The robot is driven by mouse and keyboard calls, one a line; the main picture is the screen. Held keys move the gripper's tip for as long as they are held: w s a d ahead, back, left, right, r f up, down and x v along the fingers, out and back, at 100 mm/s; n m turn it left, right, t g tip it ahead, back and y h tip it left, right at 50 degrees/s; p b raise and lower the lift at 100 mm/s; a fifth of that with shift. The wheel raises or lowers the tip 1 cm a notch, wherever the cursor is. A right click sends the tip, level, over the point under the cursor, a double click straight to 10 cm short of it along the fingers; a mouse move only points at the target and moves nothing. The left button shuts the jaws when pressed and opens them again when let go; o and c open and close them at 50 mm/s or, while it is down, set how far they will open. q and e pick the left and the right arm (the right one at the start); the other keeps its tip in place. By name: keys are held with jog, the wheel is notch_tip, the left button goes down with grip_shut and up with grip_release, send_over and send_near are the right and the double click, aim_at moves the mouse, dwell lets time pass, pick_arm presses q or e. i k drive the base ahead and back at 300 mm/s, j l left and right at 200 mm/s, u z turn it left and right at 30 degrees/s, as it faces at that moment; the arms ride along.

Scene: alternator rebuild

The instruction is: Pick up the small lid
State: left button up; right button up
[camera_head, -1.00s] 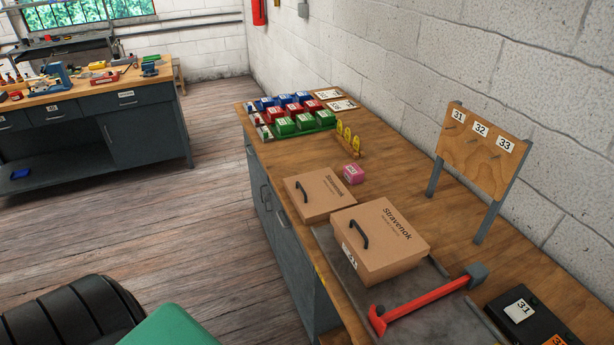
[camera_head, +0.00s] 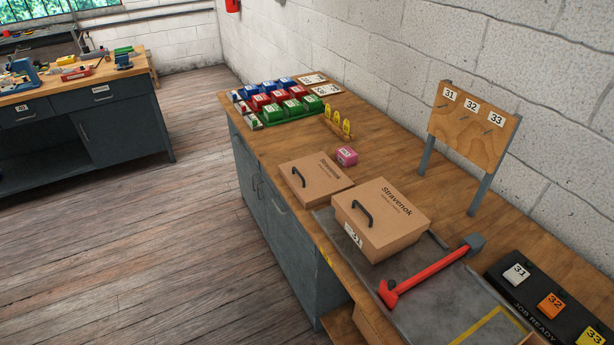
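Two cardboard-brown lids or lidded boxes with black handles are on the wooden workbench (camera_head: 400,165). The smaller, flatter one (camera_head: 318,180) lies on the wood, its handle at its left side. The larger, taller one (camera_head: 385,225), printed "Stravenok" and labelled 31 on its front, sits just to its right, partly over the grey mat (camera_head: 430,315). I cannot tell whether the smaller one has a box beneath it. Neither of my grippers is in view.
A red bar tool (camera_head: 430,276) lies on the mat. A black "JOB READY" tray (camera_head: 540,300) with numbered tags is at right. A small pink box (camera_head: 346,156), yellow pieces (camera_head: 338,124), coloured bins (camera_head: 275,107) and a numbered board (camera_head: 474,125) stand farther back.

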aim_at(313, 179)
jog(key=z, duration=2.1)
jog(key=u, duration=2.1)
jog(key=z, duration=0.35)
jog(key=i+j+z, duration=0.45)
jog(key=j+z, duration=0.25)
jog(key=j, duration=0.15)
jog(key=i+j+z, duration=0.2)
jog(key=k+j, duration=0.1)
